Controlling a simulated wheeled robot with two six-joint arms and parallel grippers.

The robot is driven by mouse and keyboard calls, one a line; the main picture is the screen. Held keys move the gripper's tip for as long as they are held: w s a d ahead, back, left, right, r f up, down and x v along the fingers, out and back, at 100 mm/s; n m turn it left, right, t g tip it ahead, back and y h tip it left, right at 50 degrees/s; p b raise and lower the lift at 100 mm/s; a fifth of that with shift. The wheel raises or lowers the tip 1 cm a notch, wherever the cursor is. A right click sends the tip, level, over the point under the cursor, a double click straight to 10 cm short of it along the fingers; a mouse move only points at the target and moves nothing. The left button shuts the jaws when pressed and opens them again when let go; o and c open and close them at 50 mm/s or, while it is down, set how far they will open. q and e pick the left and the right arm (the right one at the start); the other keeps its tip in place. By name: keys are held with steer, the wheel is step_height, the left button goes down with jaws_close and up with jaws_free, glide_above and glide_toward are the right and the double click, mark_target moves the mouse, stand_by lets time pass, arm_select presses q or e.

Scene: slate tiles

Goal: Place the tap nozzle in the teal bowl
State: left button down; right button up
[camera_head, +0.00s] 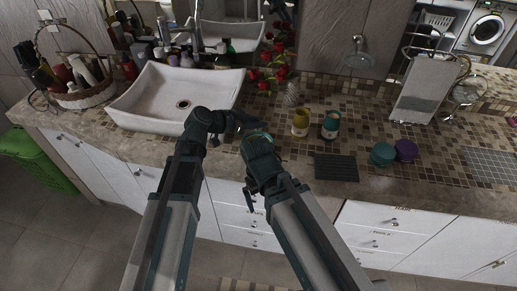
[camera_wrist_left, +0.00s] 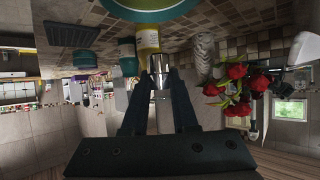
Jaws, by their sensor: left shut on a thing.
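My left gripper (camera_head: 250,122) reaches in from the left above the counter. In the left wrist view its fingers (camera_wrist_left: 160,80) are shut on a small shiny metal piece, the tap nozzle (camera_wrist_left: 161,66). The nozzle is too small to make out in the head view. The teal bowl (camera_wrist_left: 150,10) shows large and cut off at the top of the left wrist view, apart from the nozzle. In the head view it is mostly hidden behind my right arm, with a teal sliver beside the wrist. My right gripper (camera_head: 262,142) is close by; its fingers cannot be made out.
A white sink (camera_head: 178,97) stands to the left. A yellow jar (camera_head: 301,122) and a second jar (camera_head: 331,125) stand right of the grippers, behind a dark ridged mat (camera_head: 336,167). Teal (camera_head: 382,154) and purple (camera_head: 405,150) containers stand further right. Red flowers (camera_head: 275,60) rise behind.

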arm_select(q)
steer(key=shift+f+b, duration=5)
steer(key=shift+f, duration=0.2)
steer(key=c, duration=0.7)
jaws_free()
steer(key=shift+r, duration=0.15)
